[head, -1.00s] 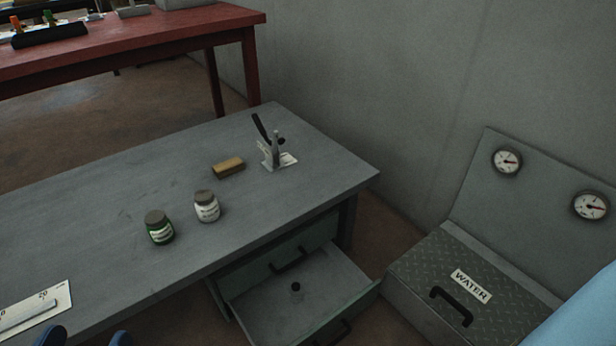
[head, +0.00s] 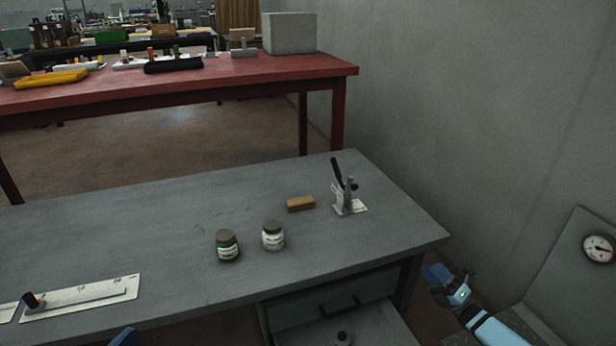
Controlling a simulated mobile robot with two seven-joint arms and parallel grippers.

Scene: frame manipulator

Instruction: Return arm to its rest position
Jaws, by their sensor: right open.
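My right arm comes in from the lower right in the head view. Its gripper (head: 436,274) is open and empty, off the right end of the grey table (head: 150,225), near the table's front right corner. It appears apart from the table and from the open drawer. My left gripper is not clearly in view; only a small blue piece of my body shows at the bottom edge.
A green jar (head: 228,246), a white jar (head: 273,236), a wooden block (head: 300,204) and a lever clamp (head: 347,192) stand on the table. A drawer (head: 370,328) is open below. A gauge panel (head: 590,265) is at right, a red table (head: 180,88) behind.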

